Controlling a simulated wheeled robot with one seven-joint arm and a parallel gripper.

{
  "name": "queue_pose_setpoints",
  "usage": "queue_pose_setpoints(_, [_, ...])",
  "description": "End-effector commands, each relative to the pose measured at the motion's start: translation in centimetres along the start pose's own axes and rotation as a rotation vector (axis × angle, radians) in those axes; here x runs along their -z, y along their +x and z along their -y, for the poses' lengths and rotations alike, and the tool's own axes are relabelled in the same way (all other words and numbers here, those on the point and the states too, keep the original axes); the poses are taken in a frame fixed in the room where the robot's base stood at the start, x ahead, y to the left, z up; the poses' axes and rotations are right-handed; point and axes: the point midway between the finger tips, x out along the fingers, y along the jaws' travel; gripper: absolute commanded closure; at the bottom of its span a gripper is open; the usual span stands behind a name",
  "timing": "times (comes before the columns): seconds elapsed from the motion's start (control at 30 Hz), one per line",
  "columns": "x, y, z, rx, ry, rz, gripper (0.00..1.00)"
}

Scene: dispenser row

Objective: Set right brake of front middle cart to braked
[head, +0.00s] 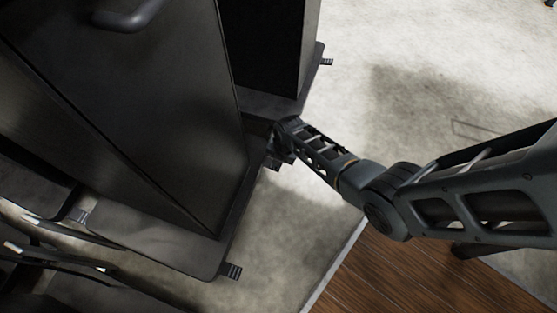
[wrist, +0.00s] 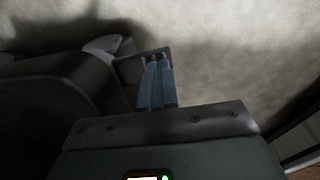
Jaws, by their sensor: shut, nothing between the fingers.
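A tall dark cart (head: 180,130) stands on a low base plate (head: 160,240) in the head view; I cannot tell for sure that it is the front middle one. A small ribbed brake pedal (head: 231,271) sticks out of its near corner. Another small dark pedal (head: 272,163) shows at its far corner, partly hidden by my gripper (head: 279,142). In the wrist view, my gripper's pale blue fingers (wrist: 157,82) are shut and empty. They are at a dark flat part (wrist: 128,68), probably that pedal; contact and its setting cannot be told.
A second dark cart (head: 265,45) stands behind, with its own pedal (head: 326,62) at a corner. More cart bases and metal bars (head: 60,230) crowd the lower left. Bare pale floor (head: 430,70) lies to the right, and wooden flooring (head: 390,270) at the lower right.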

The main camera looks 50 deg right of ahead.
Motion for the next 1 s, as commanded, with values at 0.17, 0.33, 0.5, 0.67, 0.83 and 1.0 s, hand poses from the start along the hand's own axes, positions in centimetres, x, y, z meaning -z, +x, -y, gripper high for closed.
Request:
queue_pose_setpoints(0.17, [0.0,-1.1,-0.2,0.000,-0.001,0.000,1.00])
queue_pose_setpoints(0.33, [0.0,-1.2,-0.2,0.001,-0.001,0.000,1.00])
queue_pose_setpoints(0.5, [0.0,-1.2,-0.2,0.001,-0.001,0.000,1.00])
queue_pose_setpoints(0.67, [0.0,-1.6,-0.2,0.000,0.000,0.000,1.00])
queue_pose_setpoints(0.83, [0.0,-4.0,-0.3,-0.001,0.001,0.001,1.00])
queue_pose_setpoints(1.0, [0.0,-6.8,-0.3,-0.001,0.000,0.000,1.00])
